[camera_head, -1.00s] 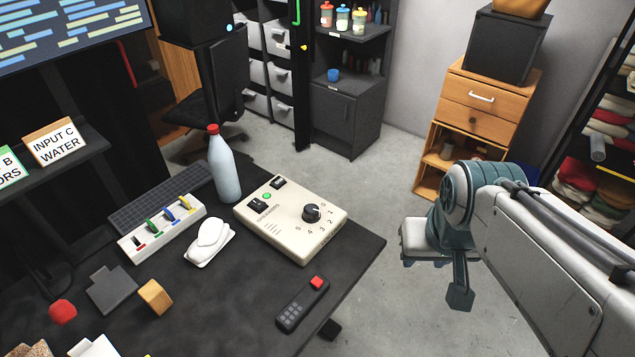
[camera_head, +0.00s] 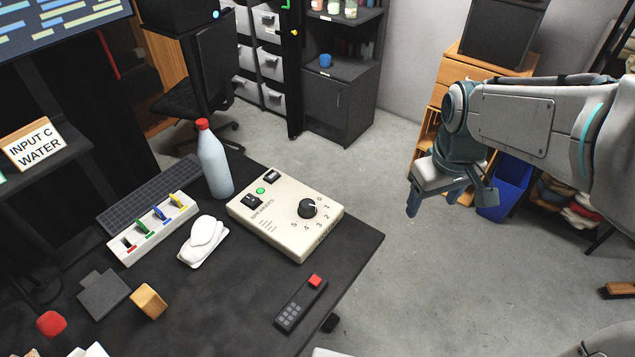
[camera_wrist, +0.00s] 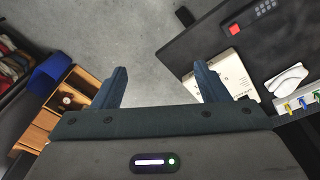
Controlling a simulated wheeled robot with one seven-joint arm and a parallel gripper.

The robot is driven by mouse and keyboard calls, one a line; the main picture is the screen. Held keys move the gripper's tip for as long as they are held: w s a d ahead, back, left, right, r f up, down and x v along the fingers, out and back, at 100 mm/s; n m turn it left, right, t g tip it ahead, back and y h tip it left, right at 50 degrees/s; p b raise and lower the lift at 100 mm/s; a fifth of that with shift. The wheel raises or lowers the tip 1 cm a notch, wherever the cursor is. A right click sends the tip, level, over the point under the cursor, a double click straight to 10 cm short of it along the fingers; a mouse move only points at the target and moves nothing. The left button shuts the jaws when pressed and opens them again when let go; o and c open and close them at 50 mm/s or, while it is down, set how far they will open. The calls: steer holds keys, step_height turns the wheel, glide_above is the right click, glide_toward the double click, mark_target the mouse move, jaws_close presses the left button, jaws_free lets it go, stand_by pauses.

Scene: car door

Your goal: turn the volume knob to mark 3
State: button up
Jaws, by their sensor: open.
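The volume knob (camera_head: 307,208) is a round black knob on a cream control box (camera_head: 270,232) near the right edge of the dark table. Numbers 0 to 5 curve around its right and lower side. I cannot tell exactly which mark its pointer faces. My gripper (camera_head: 432,203) is open and empty, in the air over the floor to the right of the table, apart from the box. In the wrist view, my gripper's fingers (camera_wrist: 160,85) are spread wide, and the box (camera_wrist: 232,78) shows partly hidden behind the right finger.
On the table (camera_head: 225,315), a bottle (camera_head: 214,165) stands behind the box, a white mouse-like object (camera_head: 203,238) and slider panel (camera_head: 150,230) lie left, and a remote (camera_head: 300,303) lies in front. A wooden cabinet (camera_head: 432,95) and blue bin (camera_head: 505,190) stand beyond my arm.

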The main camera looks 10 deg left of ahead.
steer(key=w+a+f+n+h, duration=0.2)
steer(key=w+a+f+n, duration=0.35)
steer(key=w+a, duration=0.3)
steer(key=n+t+h, duration=0.4)
steer(key=n+h, duration=0.1)
steer(key=n, duration=0.9)
glide_toward(306, 204)
steer(key=shift+t, duration=0.3)
steer(key=p+x, duration=0.1)
steer(key=x, duration=0.4)
steer(key=p+x, duration=0.2)
steer(key=x, duration=0.3)
steer(key=shift+s+d+f, duration=0.15)
steer(key=c, duration=1)
